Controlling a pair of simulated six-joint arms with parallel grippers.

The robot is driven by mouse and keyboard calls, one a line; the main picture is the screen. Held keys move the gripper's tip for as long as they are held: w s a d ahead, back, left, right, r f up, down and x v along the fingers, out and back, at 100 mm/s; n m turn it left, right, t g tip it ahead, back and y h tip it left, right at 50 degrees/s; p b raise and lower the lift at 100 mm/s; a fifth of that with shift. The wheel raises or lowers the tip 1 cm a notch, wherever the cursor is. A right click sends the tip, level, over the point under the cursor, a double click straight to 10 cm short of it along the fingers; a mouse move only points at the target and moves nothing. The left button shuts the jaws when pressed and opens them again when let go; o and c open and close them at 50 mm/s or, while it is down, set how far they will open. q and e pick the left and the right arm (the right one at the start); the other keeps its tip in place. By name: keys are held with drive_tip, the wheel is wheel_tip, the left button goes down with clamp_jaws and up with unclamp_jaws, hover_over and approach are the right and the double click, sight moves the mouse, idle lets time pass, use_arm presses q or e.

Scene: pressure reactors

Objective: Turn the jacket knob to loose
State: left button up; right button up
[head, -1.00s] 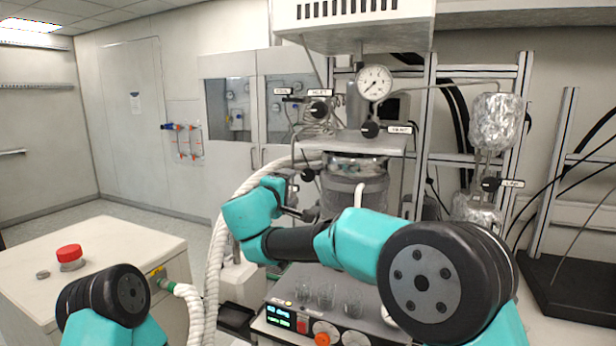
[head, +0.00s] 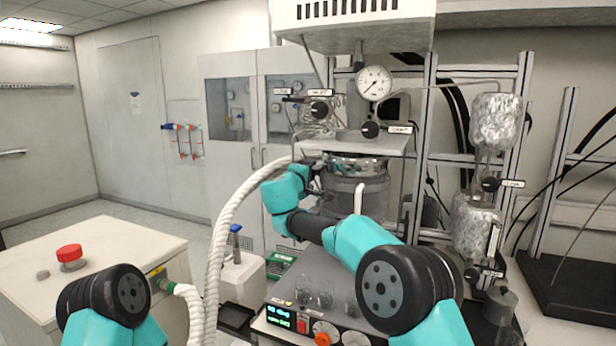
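My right gripper (head: 314,180) is at the vessel's upper left side, just below the top plate. Its fingers are small and partly hidden, so I cannot tell whether they are open or shut. No knob label reading jacket is legible. A dark knob at the vessel's left side seems covered by my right gripper; contact cannot be told. My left arm shows only at the bottom left, with its gripper out of view.
Black knobs sit on the upper panel (head: 319,109), beside the gauge (head: 373,83) at the vent label (head: 370,129), and at the right (head: 490,184). A white hose (head: 222,225) runs left of the vessel. The control box (head: 296,325) and small glasses (head: 325,297) stand below.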

drive_tip(key=shift+c, duration=0.5)
drive_tip(key=c, duration=0.8)
drive_tip(key=shift+n, duration=1.4)
drive_tip(key=o, duration=0.9)
